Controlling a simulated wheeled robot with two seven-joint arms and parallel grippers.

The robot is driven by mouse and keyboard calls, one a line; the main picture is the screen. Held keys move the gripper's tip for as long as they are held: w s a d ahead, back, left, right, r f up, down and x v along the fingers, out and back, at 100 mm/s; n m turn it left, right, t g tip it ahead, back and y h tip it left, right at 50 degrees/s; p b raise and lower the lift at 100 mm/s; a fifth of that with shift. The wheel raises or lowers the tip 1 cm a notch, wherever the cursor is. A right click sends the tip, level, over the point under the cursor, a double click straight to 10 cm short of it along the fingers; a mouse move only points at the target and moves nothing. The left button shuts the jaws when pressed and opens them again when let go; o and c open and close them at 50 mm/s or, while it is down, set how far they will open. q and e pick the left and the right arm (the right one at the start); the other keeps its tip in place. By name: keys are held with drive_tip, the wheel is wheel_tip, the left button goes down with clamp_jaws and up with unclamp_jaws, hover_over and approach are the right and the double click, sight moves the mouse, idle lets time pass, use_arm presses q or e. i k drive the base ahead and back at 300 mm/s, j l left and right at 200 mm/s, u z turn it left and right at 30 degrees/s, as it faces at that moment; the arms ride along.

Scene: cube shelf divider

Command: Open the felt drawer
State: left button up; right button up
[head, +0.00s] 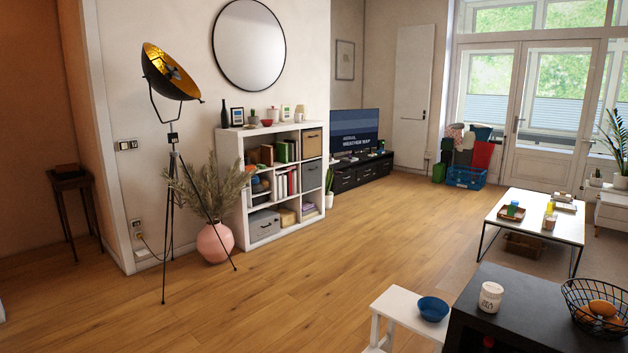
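The white cube shelf (245,174) stands against the wall left of centre, some way off across the floor. A dark grey drawer front (312,175), which looks like felt, fills its middle right compartment and appears shut. A brown drawer or box front (312,143) fills the compartment above it. A lighter grey box (263,225) sits in the bottom left compartment. The material of these fronts is too small to tell for certain. Neither of my grippers is in view.
A tripod lamp (172,190) and a pink vase (215,241) stand left of the shelf. A potted plant (329,198) stands at its right. The wooden floor (300,290) before it is clear. A white stool (400,308) and black table (530,315) are near, lower right.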

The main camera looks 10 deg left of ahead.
sight(302, 174)
drive_tip(key=i+j+u, duration=0.35)
drive_tip(key=j, duration=0.15)
drive_tip(key=i+j+u, duration=0.7)
drive_tip(key=i, duration=0.2)
drive_tip(key=i+u, duration=0.35)
drive_tip(key=i+l+z, duration=0.1)
drive_tip(key=i+z, duration=0.3)
drive_tip(key=i, duration=0.15)
drive_tip(key=i+z, duration=0.4)
drive_tip(key=i, duration=0.15)
drive_tip(key=i+j+z, duration=0.25)
drive_tip(key=i+z, duration=0.15)
drive_tip(key=i, duration=0.15)
drive_tip(key=i+l+z, duration=0.25)
drive_tip(key=i, duration=0.5)
drive_tip(key=i+j+z, duration=0.1)
drive_tip(key=i+z, duration=0.15)
drive_tip(key=i, duration=0.45)
drive_tip(key=i+j+z, duration=0.1)
drive_tip(key=i+z, duration=0.2)
drive_tip(key=i, duration=0.45)
drive_tip(key=i+u, duration=0.2)
drive_tip(key=i, duration=0.95)
drive_tip(key=i+u, duration=0.2)
drive_tip(key=i, duration=0.9)
